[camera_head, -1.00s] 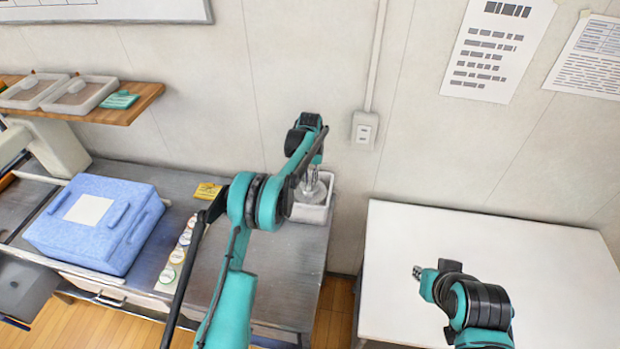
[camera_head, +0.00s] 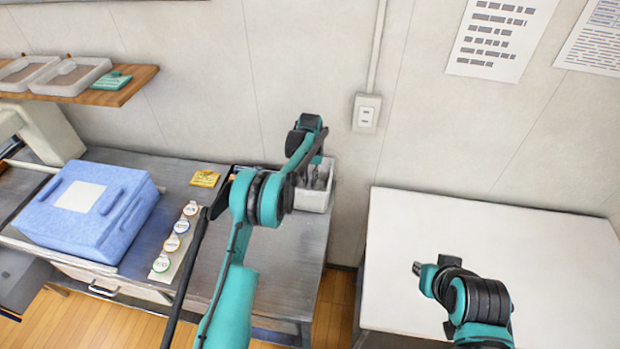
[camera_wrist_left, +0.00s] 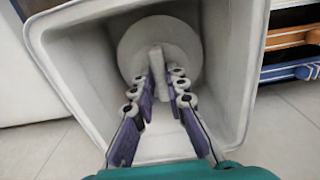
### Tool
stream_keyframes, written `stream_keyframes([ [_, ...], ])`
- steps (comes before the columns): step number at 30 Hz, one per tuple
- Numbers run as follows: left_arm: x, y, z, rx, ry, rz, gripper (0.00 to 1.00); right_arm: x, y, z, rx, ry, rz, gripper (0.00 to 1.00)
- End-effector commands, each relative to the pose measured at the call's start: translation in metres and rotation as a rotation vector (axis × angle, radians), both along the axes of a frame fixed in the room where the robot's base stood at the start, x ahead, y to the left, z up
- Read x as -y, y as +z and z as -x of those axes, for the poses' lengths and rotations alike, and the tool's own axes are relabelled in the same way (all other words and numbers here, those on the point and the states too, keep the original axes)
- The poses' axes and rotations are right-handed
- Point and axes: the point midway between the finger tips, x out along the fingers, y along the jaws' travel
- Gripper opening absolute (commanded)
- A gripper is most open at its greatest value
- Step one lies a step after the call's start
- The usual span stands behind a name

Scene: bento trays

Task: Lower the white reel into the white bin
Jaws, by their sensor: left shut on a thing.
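The white bin (camera_head: 318,202) stands at the right end of the grey metal table, against the wall. In the left wrist view I look down into the bin (camera_wrist_left: 232,100). The white reel (camera_wrist_left: 185,42) is inside it near the far wall, a round disc with a narrow upright piece. My left gripper (camera_wrist_left: 163,88) is shut on that upright piece, its purple fingers inside the bin. In the head view the left gripper (camera_head: 318,178) is at the bin's opening and the reel is hidden. I cannot tell whether the reel touches the bottom. My right gripper (camera_head: 418,269) is over the white table.
A blue box (camera_head: 88,212), a row of round labelled items (camera_head: 172,243) and a yellow pack (camera_head: 205,178) lie left of my left arm. The white table (camera_head: 540,260) at right is bare. A wooden shelf (camera_head: 112,97) with trays is on the wall.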

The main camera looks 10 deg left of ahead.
Motion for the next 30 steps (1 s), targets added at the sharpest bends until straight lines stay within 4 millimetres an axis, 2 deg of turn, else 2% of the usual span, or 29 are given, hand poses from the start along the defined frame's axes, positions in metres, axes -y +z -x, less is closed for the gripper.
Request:
stream_keyframes([
  [11, 0.0000, -0.0021, 0.0000, 0.000, 0.000, 0.000, 0.00, 0.0000, -0.0014, 0.0000, 0.000, 0.000, 0.000, 0.19],
  [12, 0.0000, -0.0020, 0.0000, 0.000, 0.000, 0.000, 0.21, 0.0000, -0.0014, 0.0000, 0.000, 0.000, 0.000, 0.19],
  [14, 0.0000, -0.0021, 0.0000, 0.000, 0.000, 0.000, 0.37, 0.0000, -0.0014, 0.0000, 0.000, 0.000, 0.000, 0.19],
  [20, 0.0000, -0.0021, 0.0000, 0.000, 0.000, 0.000, 0.38, 0.0000, -0.0014, 0.0000, 0.000, 0.000, 0.000, 0.19],
  [21, 0.0000, -0.0023, 0.0000, 0.000, 0.000, 0.000, 0.40, 0.0000, -0.0014, 0.0000, 0.000, 0.000, 0.000, 0.19],
  [24, 0.0000, -0.0023, -0.0001, 0.000, 0.000, 0.000, 0.62, 0.0000, -0.0015, 0.0000, 0.000, 0.000, 0.000, 0.19],
  [30, 0.0000, -0.0023, 0.0000, 0.000, 0.000, 0.000, 0.62, 0.0000, -0.0015, 0.0000, 0.000, 0.000, 0.000, 0.19],
])
